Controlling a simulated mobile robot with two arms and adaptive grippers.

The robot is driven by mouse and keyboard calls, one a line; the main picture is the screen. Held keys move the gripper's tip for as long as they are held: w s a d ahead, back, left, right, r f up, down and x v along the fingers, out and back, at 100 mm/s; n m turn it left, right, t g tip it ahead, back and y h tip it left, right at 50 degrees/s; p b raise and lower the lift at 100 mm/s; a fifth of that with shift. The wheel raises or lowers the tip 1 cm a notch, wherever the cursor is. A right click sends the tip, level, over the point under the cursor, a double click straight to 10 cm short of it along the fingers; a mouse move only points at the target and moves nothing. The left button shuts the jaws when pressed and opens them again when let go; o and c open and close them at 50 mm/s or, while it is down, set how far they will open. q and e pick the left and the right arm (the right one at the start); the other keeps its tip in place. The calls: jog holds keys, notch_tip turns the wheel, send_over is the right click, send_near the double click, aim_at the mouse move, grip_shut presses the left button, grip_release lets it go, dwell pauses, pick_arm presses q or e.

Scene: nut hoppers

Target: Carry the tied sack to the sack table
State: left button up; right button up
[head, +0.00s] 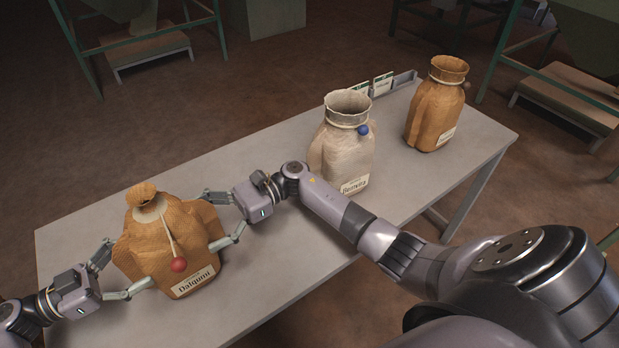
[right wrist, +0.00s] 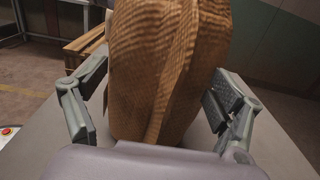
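The tied sack (head: 185,232) is orange-brown, labelled "Dalqumi", with a gathered, tied neck and a red ball on a cord. It stands upright at the left end of the grey table (head: 275,150). My left gripper (head: 131,262) has its fingers spread around the sack's left side. My right gripper (head: 210,221) has its fingers spread around the opposite side. In the right wrist view, the sack (right wrist: 165,75) stands between the spread fingers of the right gripper (right wrist: 160,100), with a gap at the left finger; contact at the right finger is unclear.
A pale open sack (head: 342,145) with a blue ball and an orange open sack (head: 434,110) stand farther right on the table. A small rack with cards (head: 383,84) lies behind them. Green-framed stands (head: 150,45) stand beyond on the brown floor.

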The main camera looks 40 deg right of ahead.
pick_arm(q)
jog(key=shift+o, duration=1)
jog(key=shift+w+r, duration=0.15)
jog(key=shift+r, duration=0.2)
pick_arm(e)
jog(key=shift+o, duration=1)
jog(key=shift+s+a+r, duration=0.15)
jog(key=shift+s+a, duration=0.05)
jog(key=shift+a, duration=0.1)
jog(key=shift+w+d, duration=0.1)
jog(key=shift+d, duration=0.05)
pick_arm(q)
jog(key=shift+a+f, duration=0.1)
